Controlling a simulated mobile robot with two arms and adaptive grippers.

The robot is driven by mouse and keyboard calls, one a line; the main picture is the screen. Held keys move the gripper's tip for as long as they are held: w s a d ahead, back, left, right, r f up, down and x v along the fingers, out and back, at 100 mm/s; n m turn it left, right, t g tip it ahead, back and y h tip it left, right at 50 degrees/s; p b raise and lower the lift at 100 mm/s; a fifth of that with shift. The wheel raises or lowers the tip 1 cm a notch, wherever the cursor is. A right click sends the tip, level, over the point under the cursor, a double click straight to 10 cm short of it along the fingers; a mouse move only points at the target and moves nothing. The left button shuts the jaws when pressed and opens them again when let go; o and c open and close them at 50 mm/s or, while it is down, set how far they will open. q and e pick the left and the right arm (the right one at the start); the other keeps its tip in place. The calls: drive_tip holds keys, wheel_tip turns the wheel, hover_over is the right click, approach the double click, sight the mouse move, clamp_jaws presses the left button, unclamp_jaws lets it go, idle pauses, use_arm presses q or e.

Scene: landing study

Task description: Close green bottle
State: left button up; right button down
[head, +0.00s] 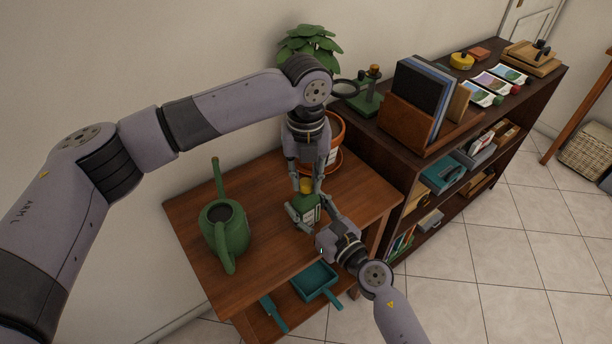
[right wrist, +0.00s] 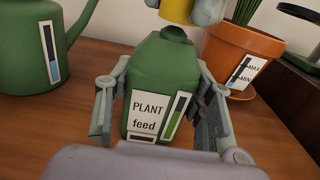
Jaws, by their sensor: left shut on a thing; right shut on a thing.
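The green bottle (head: 308,214) stands upright on the small wooden table. In the right wrist view the bottle (right wrist: 160,75) has a "PLANT feed" label facing me. My right gripper (head: 305,217) is shut on the bottle's body, a finger on each side. My left gripper (head: 307,187) comes down from above and is shut on the yellow cap (right wrist: 177,11). The cap is at the top of the bottle's neck; I cannot tell whether it is seated or just above. The cap's upper part is out of the right wrist view.
A green watering can (head: 228,232) stands left of the bottle. A potted plant in a terracotta pot (head: 336,130) is behind it. A dark shelf unit (head: 395,148) with books borders the right. A teal dustpan (head: 316,282) lies on the table's lower shelf.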

use_arm(q)
drive_tip(key=shift+f, duration=0.5)
drive_tip(key=m, duration=0.4)
drive_tip(key=shift+m, duration=0.4)
drive_tip(key=m, duration=0.5)
drive_tip(key=o, duration=0.7)
